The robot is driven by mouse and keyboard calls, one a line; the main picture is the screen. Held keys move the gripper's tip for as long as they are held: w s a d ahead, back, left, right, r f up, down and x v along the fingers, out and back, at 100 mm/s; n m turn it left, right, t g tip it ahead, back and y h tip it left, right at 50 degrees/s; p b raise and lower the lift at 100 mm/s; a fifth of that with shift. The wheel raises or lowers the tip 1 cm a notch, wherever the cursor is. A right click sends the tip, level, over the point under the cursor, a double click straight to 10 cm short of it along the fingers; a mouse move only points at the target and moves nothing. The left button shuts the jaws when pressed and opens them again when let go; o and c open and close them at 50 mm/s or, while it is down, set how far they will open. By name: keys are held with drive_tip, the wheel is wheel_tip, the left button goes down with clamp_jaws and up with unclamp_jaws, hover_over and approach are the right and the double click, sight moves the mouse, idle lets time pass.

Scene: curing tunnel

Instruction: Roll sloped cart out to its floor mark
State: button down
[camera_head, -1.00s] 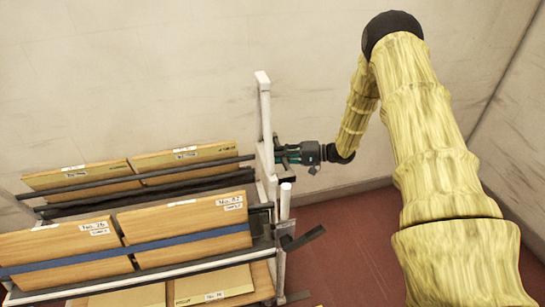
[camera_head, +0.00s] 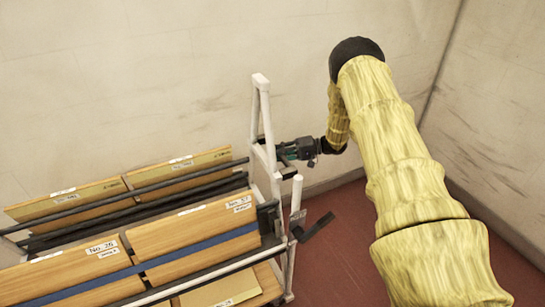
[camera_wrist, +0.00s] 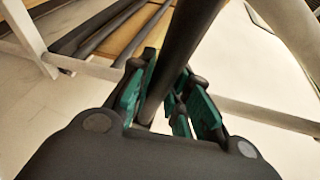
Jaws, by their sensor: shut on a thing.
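The sloped cart (camera_head: 264,129) has a white end frame and tilted shelves that carry labelled wooden boards. It fills the lower left of the head view. My gripper (camera_head: 285,152) is at the cart's right end frame, level with the upper shelf. In the wrist view, my gripper (camera_wrist: 165,95) has its green-padded fingers closed around a dark bar (camera_wrist: 185,50) of the cart. White frame members of the cart (camera_wrist: 265,112) cross behind the fingers. The floor mark is not visible in either view.
Wooden boards (camera_head: 195,238) rest on the shelves behind a blue strap (camera_head: 205,250). A black lever-like part (camera_head: 318,228) sticks out at the cart's lower right. A pale wall (camera_head: 180,70) stands close behind. Red floor (camera_head: 345,255) is clear to the right.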

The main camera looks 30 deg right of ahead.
drive_tip(key=shift+d+f, duration=0.1)
drive_tip(key=shift+d, duration=0.45)
drive_tip(key=shift+d, duration=0.1)
drive_tip(key=c, duration=1.3)
unclamp_jaws()
drive_tip(key=shift+s+d, duration=0.1)
drive_tip(key=shift+d, duration=0.1)
drive_tip(key=shift+a, duration=0.25)
drive_tip(key=v, duration=1.2)
drive_tip(key=shift+d, duration=0.1)
